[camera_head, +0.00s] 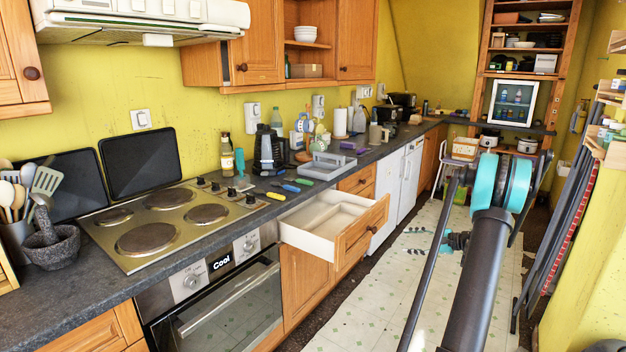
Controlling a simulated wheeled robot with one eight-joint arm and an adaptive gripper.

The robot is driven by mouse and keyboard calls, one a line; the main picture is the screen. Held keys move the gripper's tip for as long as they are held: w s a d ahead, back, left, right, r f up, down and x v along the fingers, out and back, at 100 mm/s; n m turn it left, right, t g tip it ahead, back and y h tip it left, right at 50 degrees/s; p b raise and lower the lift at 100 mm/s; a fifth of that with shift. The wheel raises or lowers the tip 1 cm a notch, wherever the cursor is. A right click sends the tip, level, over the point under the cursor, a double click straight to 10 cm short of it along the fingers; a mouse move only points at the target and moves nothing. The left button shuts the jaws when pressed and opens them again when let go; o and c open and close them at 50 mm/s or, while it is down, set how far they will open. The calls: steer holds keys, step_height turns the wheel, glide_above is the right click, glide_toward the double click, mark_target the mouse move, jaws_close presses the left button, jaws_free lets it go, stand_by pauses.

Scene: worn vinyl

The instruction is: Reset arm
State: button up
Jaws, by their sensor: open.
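My arm, black with a large teal joint, rises from the bottom right over the floor. My gripper (412,241) shows small beyond the arm, left of the teal joint, above the pale tiled floor. Its two dark and teal fingers point left and are spread apart, with nothing seen between them. The arm hides part of the gripper's base. The gripper is to the right of the open drawer (306,241) and apart from it.
The drawer juts from the cabinets below the dark worktop (75,315). A hob (165,222) and an oven (225,310) are at left. Several screwdrivers and a grey caddy (325,166) lie on the worktop. Shelving (518,75) stands at the back; tiled floor (365,310) is clear.

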steer(key=s+a+r+n+g+h, duration=0.2)
steer(key=s+a+n+h, duration=0.1)
steer(key=s+a, duration=0.5)
steer(key=s+a+r+n+g+h, duration=0.2)
steer(key=s+a+n, duration=0.1)
steer(key=s+a, duration=0.55)
steer(key=s+f+n+h, duration=0.2)
steer(key=s+n+h, duration=0.1)
steer(key=s, duration=0.9)
steer(key=s+a+f+n+h, duration=0.1)
steer(key=s+n+h, duration=0.3)
steer(key=s, duration=0.7)
steer(key=shift+s+a+f+n, duration=0.2)
steer(key=shift+s+f+n, duration=0.15)
steer(key=shift+f+n, duration=0.6)
